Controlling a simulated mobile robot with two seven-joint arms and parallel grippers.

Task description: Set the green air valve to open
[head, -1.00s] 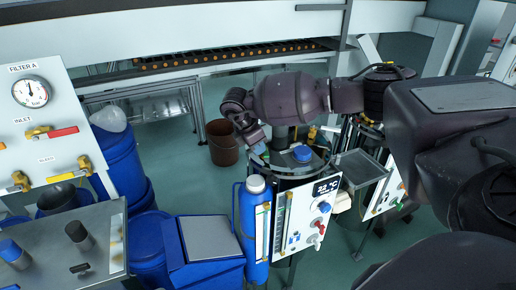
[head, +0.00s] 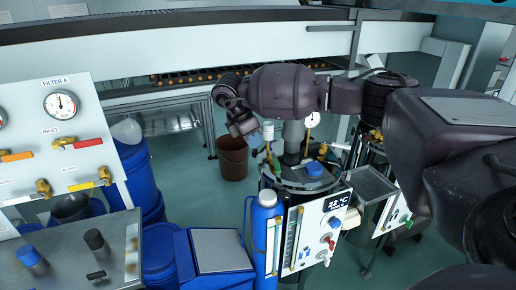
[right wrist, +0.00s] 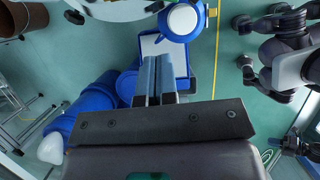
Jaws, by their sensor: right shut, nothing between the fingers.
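A small green part (head: 275,166), possibly the green air valve, shows at the rim of the round metal vessel near the middle of the head view. I cannot tell its setting. Another small green part (head: 408,222) is on the white panel farther right; I cannot tell which is the valve. My right gripper (head: 253,137) is at the left of the vessel's top, partly hidden by its wrist. In the right wrist view its two fingers (right wrist: 155,80) are together with nothing between them. My left gripper is not identifiable.
A blue cylinder (head: 267,240) with a white cap and a blue bin (head: 195,262) stand in front of the vessel. A brown bucket (head: 232,160) is behind. The filter panel (head: 45,145) with red, orange and yellow handles stands at left. Open floor lies between.

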